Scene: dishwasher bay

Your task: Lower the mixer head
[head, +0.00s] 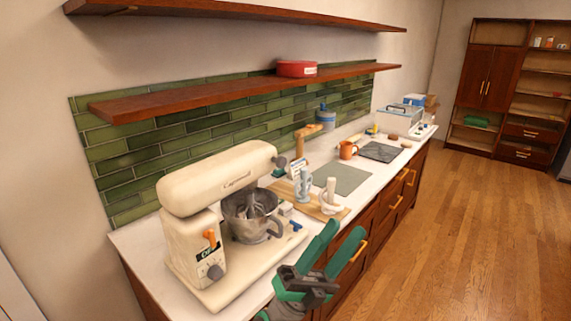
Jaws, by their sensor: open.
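The cream stand mixer (195,247) stands at the near end of the white counter. Its long rounded head (218,178) extends from the column over the metal bowl (240,228), with a gap showing between head and bowl rim. A grey beater (251,203) hangs from the head, its lower part inside the bowl. I cannot tell exactly how far the head is tilted. An orange lever (210,238) and a dark knob (215,271) are on the column's side. My green-fingered gripper (343,232) is open and empty, right of the mixer near the counter's front edge, apart from the head.
A wooden board (318,207) with white and blue items lies beyond the bowl. Farther along are a grey mat (340,178), an orange mug (348,150) and a blue-topped bottle (326,118). A wooden shelf (180,98) overhangs the counter. The floor at right is clear.

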